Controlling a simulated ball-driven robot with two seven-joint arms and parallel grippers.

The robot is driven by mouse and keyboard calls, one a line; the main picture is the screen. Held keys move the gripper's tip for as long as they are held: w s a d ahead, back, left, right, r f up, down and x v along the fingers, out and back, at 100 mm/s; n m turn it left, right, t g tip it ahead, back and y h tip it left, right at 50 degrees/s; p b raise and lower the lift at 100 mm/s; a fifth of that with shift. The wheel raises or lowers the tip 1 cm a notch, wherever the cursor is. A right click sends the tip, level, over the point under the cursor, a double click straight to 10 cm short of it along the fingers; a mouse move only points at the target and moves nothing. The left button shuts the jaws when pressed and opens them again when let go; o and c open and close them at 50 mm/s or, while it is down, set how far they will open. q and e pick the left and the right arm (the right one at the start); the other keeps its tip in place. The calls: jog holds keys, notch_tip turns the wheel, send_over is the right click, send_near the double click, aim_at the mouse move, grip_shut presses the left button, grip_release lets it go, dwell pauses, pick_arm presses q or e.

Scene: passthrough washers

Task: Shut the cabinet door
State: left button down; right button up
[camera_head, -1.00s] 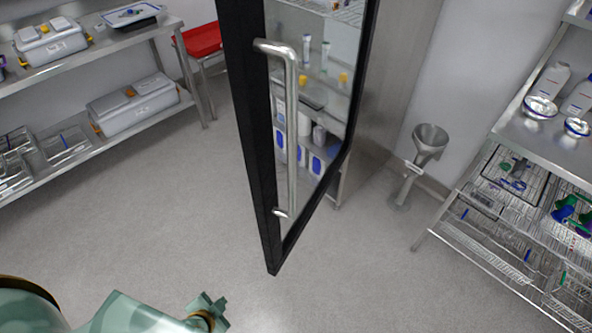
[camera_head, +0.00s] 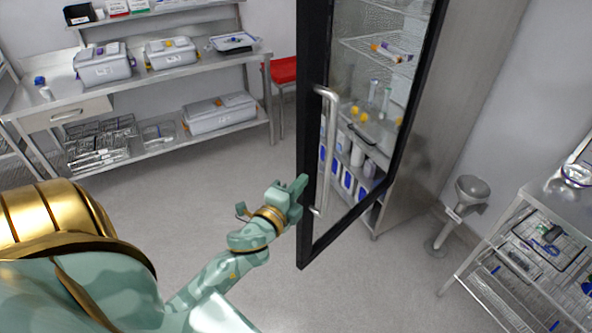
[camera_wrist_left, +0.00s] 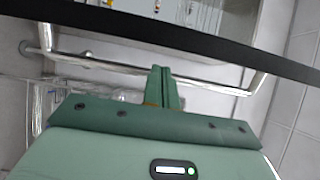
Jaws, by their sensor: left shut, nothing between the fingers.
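The cabinet door (camera_head: 313,65) has a black frame and a glass pane, and it stands open from the steel cabinet (camera_head: 437,130). Its silver bar handle (camera_head: 330,155) is on the outer face near the free edge. My left gripper (camera_head: 301,184) is shut and empty, with its fingertips close to the door's free edge beside the lower handle. In the left wrist view, the shut fingers (camera_wrist_left: 161,76) overlap the handle bar (camera_wrist_left: 210,83), with the black door frame (camera_wrist_left: 160,33) beyond. I cannot tell whether they touch. My right gripper is out of view.
A grey pedestal (camera_head: 466,195) and a wire rack (camera_head: 520,270) are at the right. The floor below the door is clear.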

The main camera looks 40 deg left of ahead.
aim_at(311, 170)
pick_arm(q)
jog(key=w, duration=0.5)
jog(key=shift+w+a, duration=0.3)
jog(key=shift+a, duration=0.05)
jog(key=shift+a, duration=0.1)
